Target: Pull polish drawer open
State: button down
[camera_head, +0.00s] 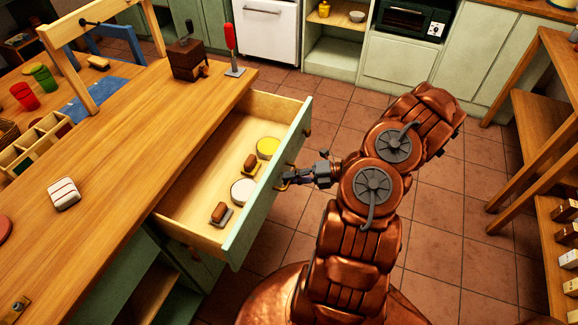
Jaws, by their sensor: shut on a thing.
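The polish drawer (235,236) stands pulled out from under the wooden counter, with a pale green front and a light wood inside. In it lie a yellow-lidded tin (267,148), a white-lidded tin (243,191) and two small brown brushes, one at the middle (250,165) and one near the front left (220,213). My gripper (286,179) is at the outer face of the drawer front, shut on the brass drawer handle (283,184). The fingertips are small in view and partly cover the handle.
The wooden counter (130,150) carries a box-shaped brown grinder (187,60), a red-handled tool on a stand (231,50) and a white striped block (64,194). Wooden shelving (548,100) stands at the right. Tiled floor (460,215) is clear between my arm and the shelving.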

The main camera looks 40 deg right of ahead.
jog(key=shift+s+d, duration=0.25)
jog(key=shift+s, duration=0.2)
jog(key=c, duration=1.2)
grip_release()
jog(key=shift+d, duration=0.15)
jog(key=v, duration=1.1)
jog(key=shift+s+d, duration=0.25)
jog(key=shift+s, duration=0.05)
jog(key=shift+r, duration=0.15)
